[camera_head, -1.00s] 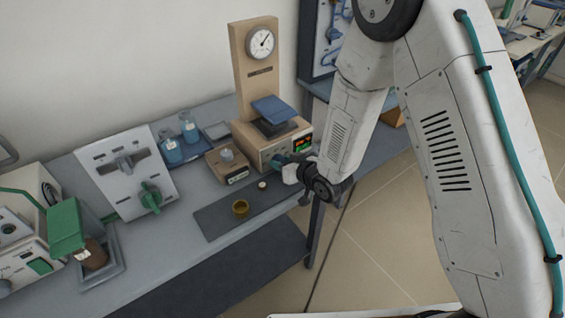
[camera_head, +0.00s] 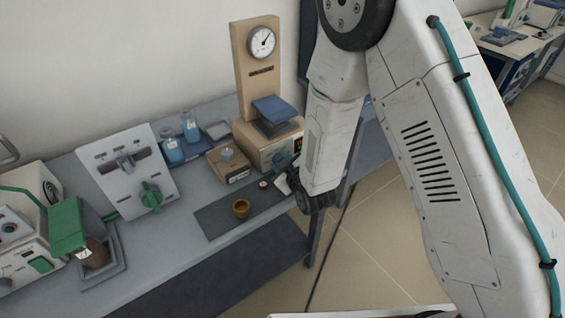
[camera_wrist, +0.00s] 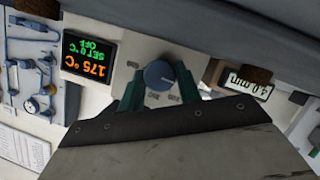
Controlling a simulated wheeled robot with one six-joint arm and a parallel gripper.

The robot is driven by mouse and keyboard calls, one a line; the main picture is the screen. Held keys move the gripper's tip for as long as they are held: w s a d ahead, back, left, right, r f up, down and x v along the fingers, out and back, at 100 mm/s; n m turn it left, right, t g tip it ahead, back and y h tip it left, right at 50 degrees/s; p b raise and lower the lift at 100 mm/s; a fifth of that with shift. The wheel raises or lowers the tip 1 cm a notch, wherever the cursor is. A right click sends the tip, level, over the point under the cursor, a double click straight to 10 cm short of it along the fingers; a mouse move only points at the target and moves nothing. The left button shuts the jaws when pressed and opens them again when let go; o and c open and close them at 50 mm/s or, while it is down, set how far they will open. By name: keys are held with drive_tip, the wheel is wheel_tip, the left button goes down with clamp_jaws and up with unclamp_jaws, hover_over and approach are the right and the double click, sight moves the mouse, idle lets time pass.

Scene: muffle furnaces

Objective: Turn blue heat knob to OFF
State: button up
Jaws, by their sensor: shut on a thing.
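The blue heat knob (camera_wrist: 158,75) sits on a pale panel in the wrist view, which shows the scene upside down. My gripper (camera_wrist: 159,87) has its two green fingers on either side of the knob and is shut on it. A black display (camera_wrist: 90,58) beside the knob reads 175 °C in orange, with SET 0 °C and OFF in green. In the head view the wooden-cased furnace (camera_head: 252,148) stands at the bench's right end. My wrist is in front of its right side and hides part of its front, and the knob cannot be made out there.
A white panel with a green knob (camera_head: 151,196) stands at the left. Blue bottles (camera_head: 190,127) stand behind. Open floor (camera_head: 375,235) lies right of the bench.

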drive_tip(key=shift+n, duration=0.4)
drive_tip(key=o, duration=1)
drive_tip(key=v, duration=0.7)
drive_tip(key=shift+s+r, duration=0.1)
drive_tip(key=shift+s, duration=0.35)
